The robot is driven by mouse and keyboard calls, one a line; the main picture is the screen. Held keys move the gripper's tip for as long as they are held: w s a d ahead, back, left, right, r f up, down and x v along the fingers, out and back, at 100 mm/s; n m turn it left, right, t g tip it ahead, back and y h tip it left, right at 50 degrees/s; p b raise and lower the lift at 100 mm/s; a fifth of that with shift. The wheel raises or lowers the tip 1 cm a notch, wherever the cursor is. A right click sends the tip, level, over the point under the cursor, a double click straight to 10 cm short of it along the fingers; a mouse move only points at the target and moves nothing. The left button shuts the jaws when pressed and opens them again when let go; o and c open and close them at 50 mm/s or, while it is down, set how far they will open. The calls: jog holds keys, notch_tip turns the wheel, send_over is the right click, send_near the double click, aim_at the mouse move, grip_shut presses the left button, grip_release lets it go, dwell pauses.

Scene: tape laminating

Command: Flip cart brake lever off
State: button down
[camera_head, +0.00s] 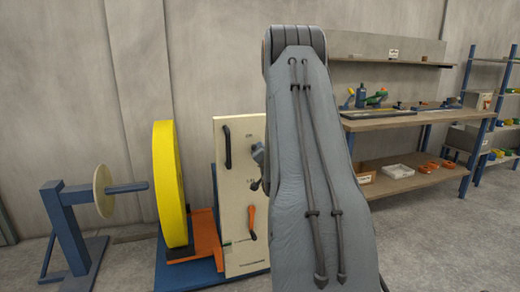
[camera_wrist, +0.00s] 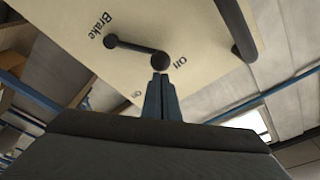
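The brake lever (camera_wrist: 136,47) is a short black bar on the cream panel (camera_wrist: 75,55), seen in the wrist view. One end lies by the word "Brake"; the round black knob (camera_wrist: 160,62) at its other end lies beside the word "Off". The word "On" is lower left of the knob. My gripper (camera_wrist: 161,77) has its two blue-grey fingers together, tips just below the knob; I cannot tell whether they touch it. In the head view the gripper (camera_head: 258,153) is at the panel (camera_head: 236,190), partly behind my arm, and I cannot make out the brake lever.
A black handle (camera_head: 227,147) sticks out of the panel, and also shows in the wrist view (camera_wrist: 237,28). An orange lever (camera_head: 252,222) is lower on the panel. A yellow wheel (camera_head: 168,185) and blue stand (camera_head: 73,230) are left. A workbench (camera_head: 420,116) is right.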

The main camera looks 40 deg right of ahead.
jog(key=shift+a, duration=0.15)
jog(key=s+a+r+p, duration=0.1)
jog(key=s+a, duration=0.2)
jog(key=s, duration=0.8)
jog(key=shift+r, duration=0.2)
jog(key=shift+a, duration=0.15)
